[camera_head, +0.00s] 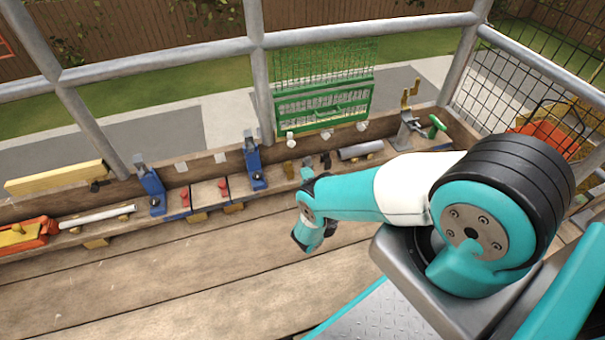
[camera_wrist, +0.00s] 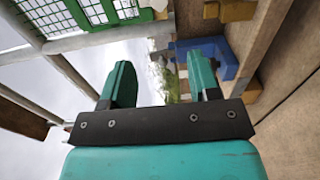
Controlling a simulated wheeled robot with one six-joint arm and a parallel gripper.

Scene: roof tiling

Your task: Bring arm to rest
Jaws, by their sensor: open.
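My gripper shows in the wrist view (camera_wrist: 160,85), with two teal fingers standing apart and nothing between them. It is open and empty. In the head view my teal and white arm reaches left from its thick black-banded joint and bends down at its wrist over the plank floor. The gripper's fingers cannot be made out there. Wrist-view surroundings are tilted, with a blue piece (camera_wrist: 215,55) behind the right finger.
A wooden ledge along the railing (camera_head: 160,57) holds blue clamps (camera_head: 150,190), red-knobbed blocks (camera_head: 223,187), a green rack (camera_head: 322,105), a grey cylinder (camera_head: 361,150) and an orange tool (camera_head: 25,236). The plank floor (camera_head: 190,275) left of my arm is clear.

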